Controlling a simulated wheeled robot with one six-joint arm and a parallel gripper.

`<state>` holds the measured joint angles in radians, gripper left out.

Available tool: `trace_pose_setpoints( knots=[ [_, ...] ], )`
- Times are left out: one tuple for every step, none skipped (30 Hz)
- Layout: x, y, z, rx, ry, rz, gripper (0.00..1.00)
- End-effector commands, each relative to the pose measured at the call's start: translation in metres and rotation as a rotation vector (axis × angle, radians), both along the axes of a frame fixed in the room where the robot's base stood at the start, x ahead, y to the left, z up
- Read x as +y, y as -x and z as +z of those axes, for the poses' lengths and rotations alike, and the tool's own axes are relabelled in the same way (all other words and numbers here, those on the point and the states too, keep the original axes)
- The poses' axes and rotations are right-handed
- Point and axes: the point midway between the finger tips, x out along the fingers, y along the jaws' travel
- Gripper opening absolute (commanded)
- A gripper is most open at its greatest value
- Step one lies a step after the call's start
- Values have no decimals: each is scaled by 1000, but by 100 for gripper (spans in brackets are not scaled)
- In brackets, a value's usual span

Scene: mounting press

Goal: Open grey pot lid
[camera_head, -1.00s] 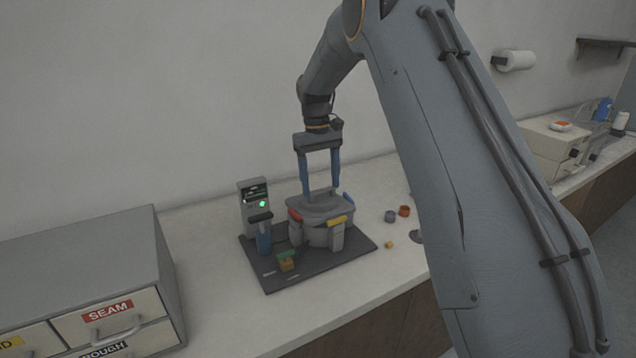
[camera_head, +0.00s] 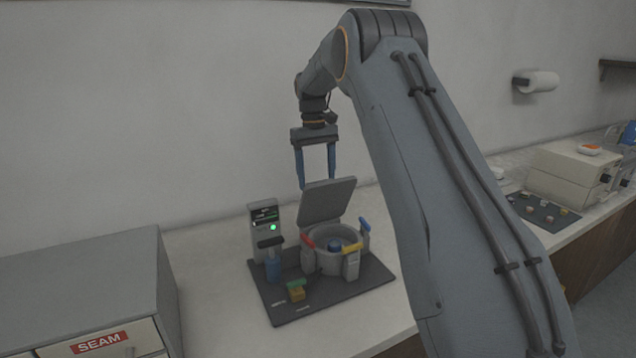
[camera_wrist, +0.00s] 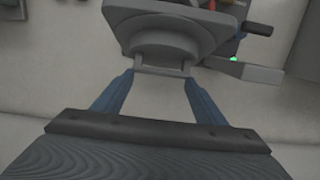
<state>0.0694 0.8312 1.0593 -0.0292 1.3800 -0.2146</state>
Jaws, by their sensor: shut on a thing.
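The grey pot (camera_head: 328,263) stands on a dark base plate, with red, yellow and blue clamps around its rim. Its grey lid (camera_head: 327,204) is tilted up steeply at the back of the pot, and the inside shows a blue round piece (camera_head: 334,246). My gripper (camera_head: 316,184) is above and behind the raised lid, its blue fingers reaching down to the lid's upper edge. In the wrist view, the fingers (camera_wrist: 159,76) are at either end of a bar on the lid's edge (camera_wrist: 165,45) and shut on it.
A control post (camera_head: 263,232) with a green light stands left of the pot. A green and yellow piece (camera_head: 296,291) is at the plate's front. A grey drawer cabinet (camera_head: 90,285) is at left. A tray of small pieces (camera_head: 538,212) and a beige machine (camera_head: 575,170) are at right.

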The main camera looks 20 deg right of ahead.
Motion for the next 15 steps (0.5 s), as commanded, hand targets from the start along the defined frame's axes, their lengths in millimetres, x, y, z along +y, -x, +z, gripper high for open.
trace_pose_setpoints(
  knots=[
    [2,-8,-8,-2,1,1,25],
    [2,-11,-9,-1,0,2,25],
    [3,-16,-11,-2,0,2,25],
    [4,-19,-12,-1,1,2,25],
    [4,-22,-14,0,1,2,25],
    [5,-27,-16,-1,1,2,25],
    [5,-30,-17,0,1,2,25],
    [6,-33,-19,0,1,2,25],
    [7,-38,-21,0,1,2,25],
    [7,-41,-23,1,1,2,25],
    [7,-44,-25,1,1,2,25],
    [8,-48,-27,1,1,2,25],
    [8,-50,-29,2,1,2,25],
    [9,-53,-30,1,1,2,25],
    [9,-56,-33,1,1,2,25]
  ],
)
